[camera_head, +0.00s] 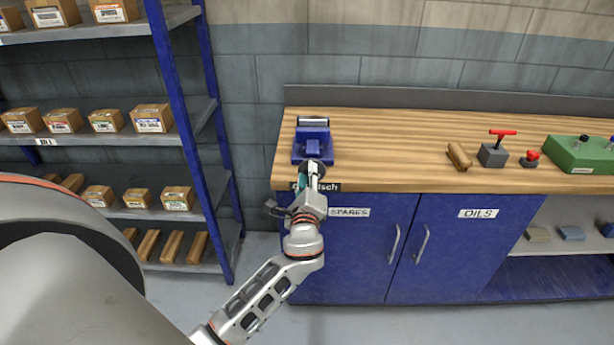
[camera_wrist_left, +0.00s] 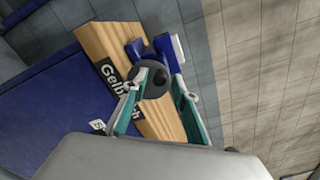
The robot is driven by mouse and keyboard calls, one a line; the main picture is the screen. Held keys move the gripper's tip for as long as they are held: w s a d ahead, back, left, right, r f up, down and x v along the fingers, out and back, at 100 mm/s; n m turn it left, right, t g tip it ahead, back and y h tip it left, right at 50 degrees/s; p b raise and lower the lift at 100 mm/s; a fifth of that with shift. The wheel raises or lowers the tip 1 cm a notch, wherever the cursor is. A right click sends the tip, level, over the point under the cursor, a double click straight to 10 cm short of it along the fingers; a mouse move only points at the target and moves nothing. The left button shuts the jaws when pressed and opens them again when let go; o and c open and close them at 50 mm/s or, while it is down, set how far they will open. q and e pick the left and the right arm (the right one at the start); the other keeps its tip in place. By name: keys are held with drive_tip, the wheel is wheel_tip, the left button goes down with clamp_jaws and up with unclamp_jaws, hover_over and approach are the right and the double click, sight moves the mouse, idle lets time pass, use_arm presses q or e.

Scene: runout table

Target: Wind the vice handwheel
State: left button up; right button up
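The blue vice (camera_head: 313,143) stands on the left end of the wooden bench top, and it also shows in the left wrist view (camera_wrist_left: 166,50). Its dark round handwheel (camera_wrist_left: 152,82) faces my left gripper, with a lighter hub in the middle. My left gripper (camera_head: 312,178) is at the front of the vice, and hides most of the wheel in the head view. In the wrist view its teal fingers (camera_wrist_left: 158,84) are spread, one on each side of the wheel. The right finger looks slightly apart from the rim; contact on the left is unclear. My right gripper is not in view.
The wooden bench top (camera_head: 390,140) is clear right of the vice. Further right lie a wooden piece (camera_head: 459,156), a red-handled grey block (camera_head: 493,152), a red-knobbed part (camera_head: 530,158) and a green box (camera_head: 580,154). Shelves with cartons (camera_head: 153,118) stand left.

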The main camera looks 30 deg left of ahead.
use_arm(q)
clamp_jaws()
drive_tip(key=shift+s+a+f+n+b, duration=0.15)
drive_tip(key=shift+f+n+b, duration=0.15)
drive_tip(key=shift+n+b, duration=0.45)
drive_tip(key=shift+a+n+b, duration=0.2)
drive_tip(key=shift+n+b, duration=0.5)
drive_tip(key=shift+n, duration=0.35)
drive_tip(key=n+b, duration=0.1)
drive_tip(key=n, duration=0.1)
drive_tip(key=n+b, duration=0.1)
drive_tip(key=shift+s+a+f+b, duration=0.2)
drive_tip(key=shift+a+f+b, duration=0.05)
drive_tip(key=shift+f+b, duration=0.05)
